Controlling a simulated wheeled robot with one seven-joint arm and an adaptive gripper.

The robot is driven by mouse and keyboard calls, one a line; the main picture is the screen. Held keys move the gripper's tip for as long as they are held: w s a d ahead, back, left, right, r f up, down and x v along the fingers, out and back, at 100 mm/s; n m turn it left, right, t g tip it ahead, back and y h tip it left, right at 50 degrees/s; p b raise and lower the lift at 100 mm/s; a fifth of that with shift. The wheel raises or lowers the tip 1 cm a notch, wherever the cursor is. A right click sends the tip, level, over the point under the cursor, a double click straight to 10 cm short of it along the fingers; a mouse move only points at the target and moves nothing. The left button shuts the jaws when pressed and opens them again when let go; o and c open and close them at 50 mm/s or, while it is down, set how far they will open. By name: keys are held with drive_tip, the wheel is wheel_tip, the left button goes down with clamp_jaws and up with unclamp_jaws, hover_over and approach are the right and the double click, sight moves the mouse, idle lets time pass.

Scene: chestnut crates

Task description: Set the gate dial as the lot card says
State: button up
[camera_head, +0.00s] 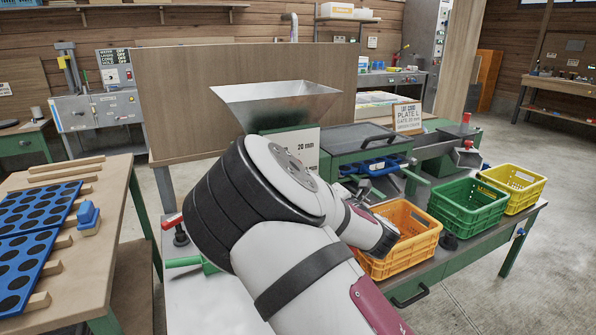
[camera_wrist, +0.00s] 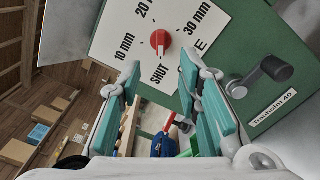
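The gate dial (camera_wrist: 160,42) is a red knob on a white scale plate, in the upper middle of the wrist view. The plate reads 10 mm, 20 mm, 30 mm and SHUT; a pale mark on the knob appears to face SHUT. My gripper (camera_wrist: 158,72) is open and empty, its teal fingers spread below the dial and apart from it. In the head view my arm hides the dial and most of the scale plate (camera_head: 306,146). The lot card (camera_head: 408,115) stands at the back right and reads PLATE L, GATE 20 mm.
A black crank handle (camera_wrist: 262,75) juts out right of the dial. A metal hopper (camera_head: 275,104) tops the machine. Orange (camera_head: 398,262), green (camera_head: 468,214) and yellow (camera_head: 520,186) crates stand on the right. A side table (camera_head: 112,205) with blue perforated plates is on the left.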

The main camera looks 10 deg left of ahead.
drive_tip(key=b+x, duration=0.1)
drive_tip(key=x, duration=0.9)
drive_tip(key=shift+w+a, duration=0.2)
drive_tip(key=shift+w, duration=0.2)
clamp_jaws()
